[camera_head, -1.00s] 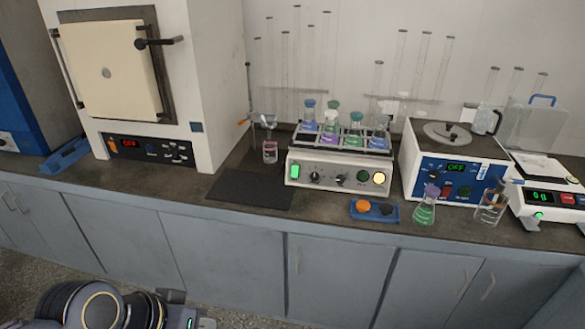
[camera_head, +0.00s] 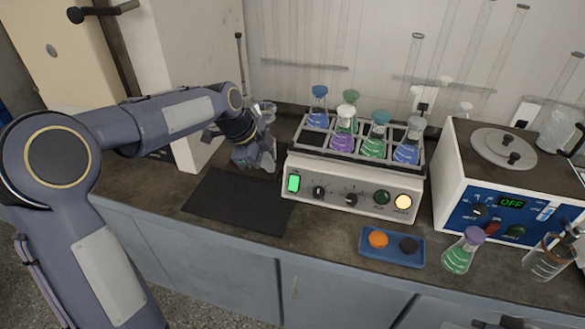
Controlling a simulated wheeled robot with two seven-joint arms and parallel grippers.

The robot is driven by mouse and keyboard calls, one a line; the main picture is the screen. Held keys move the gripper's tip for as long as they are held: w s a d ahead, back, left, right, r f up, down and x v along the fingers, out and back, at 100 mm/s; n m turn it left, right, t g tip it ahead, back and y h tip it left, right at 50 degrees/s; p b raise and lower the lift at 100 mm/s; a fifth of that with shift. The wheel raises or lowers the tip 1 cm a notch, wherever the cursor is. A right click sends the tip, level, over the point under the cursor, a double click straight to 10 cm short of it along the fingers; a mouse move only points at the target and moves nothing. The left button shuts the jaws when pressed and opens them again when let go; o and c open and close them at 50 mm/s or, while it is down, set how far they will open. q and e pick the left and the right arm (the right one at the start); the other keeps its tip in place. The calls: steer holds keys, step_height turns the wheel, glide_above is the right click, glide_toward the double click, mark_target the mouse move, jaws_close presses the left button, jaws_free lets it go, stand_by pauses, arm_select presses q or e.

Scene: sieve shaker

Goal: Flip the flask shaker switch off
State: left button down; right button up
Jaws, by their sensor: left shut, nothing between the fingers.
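The flask shaker (camera_head: 330,205) is a white box on the bench with a rack of several stoppered flasks on top. My left gripper (camera_head: 268,163) is shut and empty, just left of the shaker's left side and apart from the switch. Its fingertips are small and partly unclear.
A black mat (camera_head: 235,205) lies in front of the left gripper. A blue tray (camera_head: 392,258) with an orange and a dark round piece lies in front of the shaker. A green flask (camera_head: 462,252) and a beaker (camera_head: 545,262) stand by the blue-fronted device (camera_head: 505,175).

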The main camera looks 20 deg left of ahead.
arm_select(q)
steer(key=shift+w, duration=0.15)
steer(key=p, duration=0.1)
glide_toward(294, 189)
step_height(294, 189, down, 3)
steer(key=s+d, duration=0.1)
steer(key=d, duration=0.1)
steer(key=shift+w+a+f+p, duration=0.1)
steer(key=shift+w+f+p, duration=0.4)
steer(key=shift+w+f, duration=0.7)
steer(key=shift+w, duration=0.05)
